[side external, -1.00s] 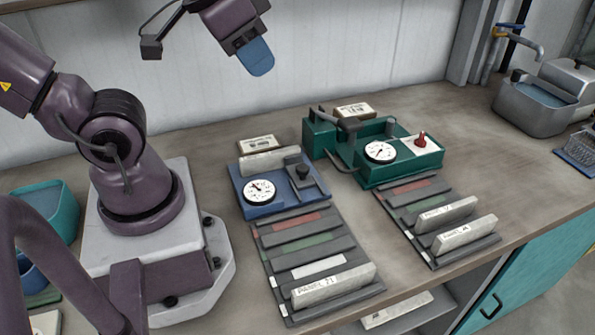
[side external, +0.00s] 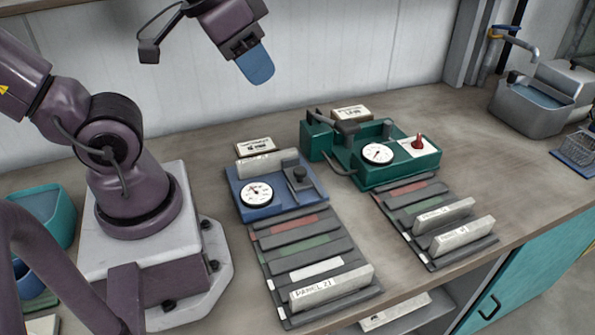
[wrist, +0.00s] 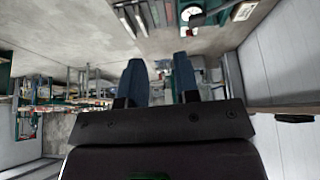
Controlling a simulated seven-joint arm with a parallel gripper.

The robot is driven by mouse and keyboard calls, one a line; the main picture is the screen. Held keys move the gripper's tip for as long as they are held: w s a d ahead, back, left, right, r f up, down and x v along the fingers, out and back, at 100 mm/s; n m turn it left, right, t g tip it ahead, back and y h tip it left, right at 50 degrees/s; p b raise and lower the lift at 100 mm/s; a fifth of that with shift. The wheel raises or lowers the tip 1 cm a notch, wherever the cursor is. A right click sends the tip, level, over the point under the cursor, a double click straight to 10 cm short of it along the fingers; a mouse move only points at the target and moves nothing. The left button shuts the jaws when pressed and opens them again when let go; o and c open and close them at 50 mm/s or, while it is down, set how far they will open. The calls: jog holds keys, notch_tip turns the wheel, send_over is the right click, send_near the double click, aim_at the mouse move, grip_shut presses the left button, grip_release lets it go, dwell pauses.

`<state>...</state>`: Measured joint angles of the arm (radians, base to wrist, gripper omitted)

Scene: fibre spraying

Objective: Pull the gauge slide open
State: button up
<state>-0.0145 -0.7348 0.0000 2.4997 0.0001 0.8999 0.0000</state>
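A blue gauge fixture (side external: 236,200) stands on the bench, with a round white dial (side external: 256,194) at its front. A grey slide with a black knob (side external: 300,173) is on its right side. How far the slide stands open is hard to tell. A pale panel (side external: 268,164) stands at the fixture's back. My gripper (side external: 259,76) hangs high above and behind the fixture, near the wall, touching nothing. In the wrist view its two blue fingers (wrist: 160,75) are apart with nothing between them.
A green fixture (side external: 400,174) with a dial and red knob stands to the right. A slotted rack (side external: 310,249) holding a labelled panel lies in front of the blue fixture; another rack (side external: 412,208) is to its right. A metal basin (side external: 535,112) stands far right.

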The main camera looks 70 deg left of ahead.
jog(key=o, duration=0.5)
jog(key=w+a+f+g, duration=0.1)
jog(key=f, duration=0.1)
jog(key=w+a+f+n+g, duration=0.1)
jog(key=f, duration=0.1)
jog(key=w+a+f+n+g, duration=0.1)
jog(key=w+a+f, duration=0.1)
jog(key=shift+w+a+f+g, duration=0.1)
jog(key=shift+f+g, duration=0.15)
jog(key=shift+g, duration=0.05)
jog(key=shift+c, duration=0.2)
jog(key=n+g, duration=0.2)
jog(key=n, duration=0.5)
send_near(300, 169)
notch_tip(300, 169, down, 9)
jog(key=shift+f, duration=0.15)
